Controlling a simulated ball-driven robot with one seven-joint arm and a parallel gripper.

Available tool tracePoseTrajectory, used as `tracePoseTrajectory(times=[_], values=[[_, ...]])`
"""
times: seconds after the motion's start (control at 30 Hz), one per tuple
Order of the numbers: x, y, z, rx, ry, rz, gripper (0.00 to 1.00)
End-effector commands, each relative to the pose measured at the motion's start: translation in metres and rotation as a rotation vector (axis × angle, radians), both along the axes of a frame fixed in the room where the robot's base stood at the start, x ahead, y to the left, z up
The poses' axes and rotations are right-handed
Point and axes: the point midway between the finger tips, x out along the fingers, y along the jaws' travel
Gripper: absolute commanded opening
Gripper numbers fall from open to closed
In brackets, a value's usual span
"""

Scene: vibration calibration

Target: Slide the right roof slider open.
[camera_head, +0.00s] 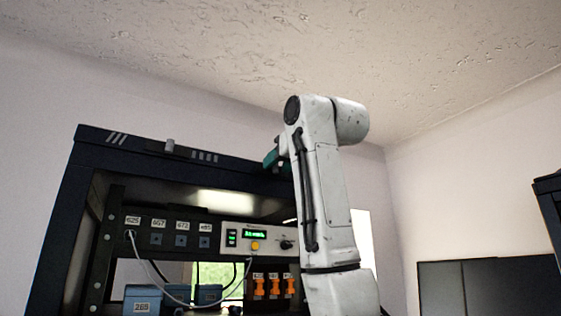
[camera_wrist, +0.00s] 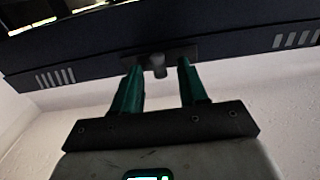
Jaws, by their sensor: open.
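My gripper (camera_wrist: 159,78) is open in the wrist view, with its two teal fingers spread. The small grey knob of a roof slider (camera_wrist: 157,66) shows between the fingertips, with a gap to each finger. The knob stands on a dark plate on the front edge of the dark roof (camera_wrist: 95,72). In the head view, my gripper (camera_head: 272,158) is at the right part of the roof beam, and my arm hides the right slider there. The left slider's knob (camera_head: 170,146) is in plain view on the beam.
Under the roof, the rack holds a panel with a green display (camera_head: 256,233), a yellow button, numbered sockets, orange switches (camera_head: 274,285) and a white cable. A blue box (camera_head: 142,299) sits lower left. The space above the roof is free.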

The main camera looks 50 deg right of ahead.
Motion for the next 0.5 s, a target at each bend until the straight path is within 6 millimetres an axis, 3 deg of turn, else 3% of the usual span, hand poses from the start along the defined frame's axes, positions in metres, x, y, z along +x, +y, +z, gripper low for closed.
tracePoseTrajectory(times=[0.43,0.5], values=[[-0.0004,0.0002,0.0002,0.0,0.0,0.0,0.02],[-0.0004,0.0001,0.0002,0.0,0.0,0.0,0.0]])
